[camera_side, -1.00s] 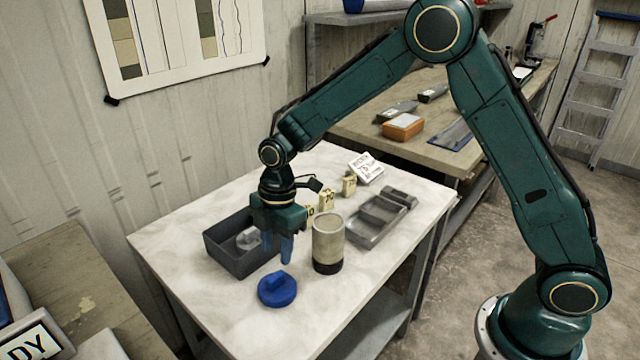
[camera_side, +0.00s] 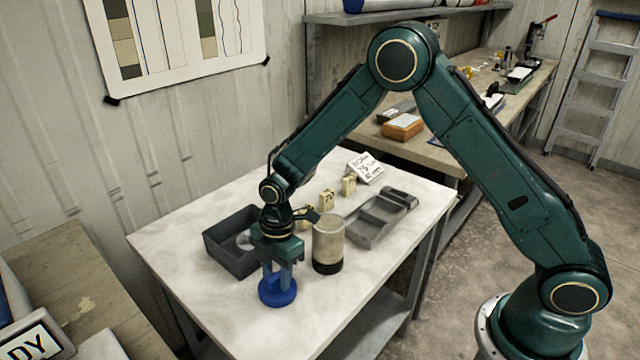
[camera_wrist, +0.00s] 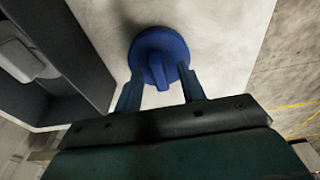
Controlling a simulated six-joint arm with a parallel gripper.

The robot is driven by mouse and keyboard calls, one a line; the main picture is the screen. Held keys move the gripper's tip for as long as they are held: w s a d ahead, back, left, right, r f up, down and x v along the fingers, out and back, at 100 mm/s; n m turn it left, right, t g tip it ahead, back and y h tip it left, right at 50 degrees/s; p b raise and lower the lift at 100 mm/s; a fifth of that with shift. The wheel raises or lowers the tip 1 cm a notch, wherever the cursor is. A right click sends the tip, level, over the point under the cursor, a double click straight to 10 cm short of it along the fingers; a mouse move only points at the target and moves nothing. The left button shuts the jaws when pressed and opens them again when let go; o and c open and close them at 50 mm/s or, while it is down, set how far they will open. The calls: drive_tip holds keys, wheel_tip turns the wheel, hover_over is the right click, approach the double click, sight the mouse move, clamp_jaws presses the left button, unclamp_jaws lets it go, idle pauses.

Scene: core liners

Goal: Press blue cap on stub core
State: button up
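The blue cap (camera_side: 277,292) lies on the white table near its front, with its raised grip tab upward. My gripper (camera_side: 279,276) points down at the cap, its blue fingers just above or beside the tab. In the wrist view the gripper (camera_wrist: 160,95) is open, one finger on each side of the tab of the cap (camera_wrist: 158,48), with gaps between. The stub core (camera_side: 328,240), a pale upright cylinder with a dark band at its foot, stands on the table right of the gripper. Exact finger height is hard to tell.
A dark grey bin (camera_side: 228,250) with a pale lump inside stands left of the gripper; its wall (camera_wrist: 75,75) is close in the wrist view. A grey tray (camera_side: 375,222) and small labelled blocks (camera_side: 348,185) lie behind the core. The table front is clear.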

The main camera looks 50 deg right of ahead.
sight(276, 275)
drive_tip(key=shift+c, duration=0.2)
clamp_jaws()
drive_tip(key=shift+r, duration=0.2)
drive_tip(key=shift+r, duration=2.85)
drive_tip(key=shift+r, duration=0.1)
